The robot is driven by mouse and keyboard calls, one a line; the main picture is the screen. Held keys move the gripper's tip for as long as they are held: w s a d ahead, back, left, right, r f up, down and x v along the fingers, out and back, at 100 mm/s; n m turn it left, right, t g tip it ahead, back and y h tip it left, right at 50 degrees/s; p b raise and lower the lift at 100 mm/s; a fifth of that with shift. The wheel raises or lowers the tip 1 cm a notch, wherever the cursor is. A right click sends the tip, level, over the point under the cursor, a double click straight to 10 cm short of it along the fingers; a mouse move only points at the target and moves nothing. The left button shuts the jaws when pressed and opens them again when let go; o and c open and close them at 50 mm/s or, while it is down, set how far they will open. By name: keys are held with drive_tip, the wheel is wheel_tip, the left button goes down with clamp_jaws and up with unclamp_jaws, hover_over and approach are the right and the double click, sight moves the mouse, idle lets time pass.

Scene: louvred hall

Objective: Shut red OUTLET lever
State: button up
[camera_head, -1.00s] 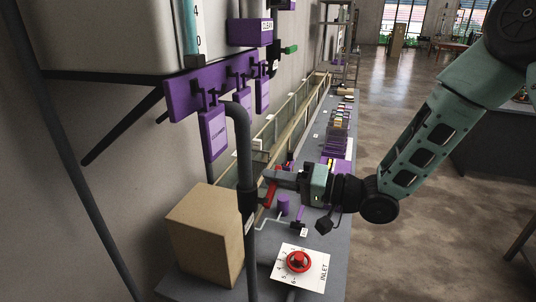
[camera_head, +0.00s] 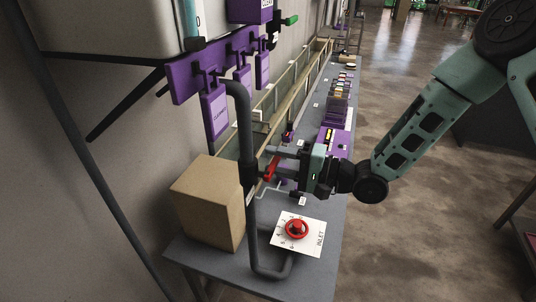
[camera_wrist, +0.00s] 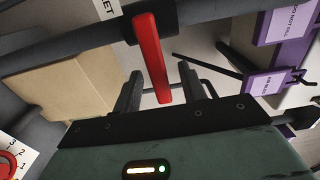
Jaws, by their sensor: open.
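The red OUTLET lever (camera_head: 269,169) sticks out from the black valve body on a dark grey upright pipe (camera_head: 246,130). In the wrist view the lever (camera_wrist: 152,58) reaches from the pipe down between my two dark fingers. My gripper (camera_head: 274,161) is at the lever, its fingers spread on either side with visible gaps. Only the end of the label, "ET", shows there. The fingers partly hide the lever in the head view.
A cardboard box (camera_head: 206,203) stands left of the pipe. A red INLET knob (camera_head: 297,229) sits on a white dial plate in front. Purple brackets and tags (camera_head: 215,112) hang on the wall above. The bench (camera_head: 327,100) runs back with several small items. Open floor lies to the right.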

drive_tip(key=v, duration=0.7)
drive_tip(key=shift+p, duration=0.45)
drive_tip(key=b+v, duration=0.7)
drive_tip(key=v, duration=1)
drive_tip(key=shift+d, duration=0.2)
drive_tip(key=shift+r, duration=0.1)
idle(0.5)
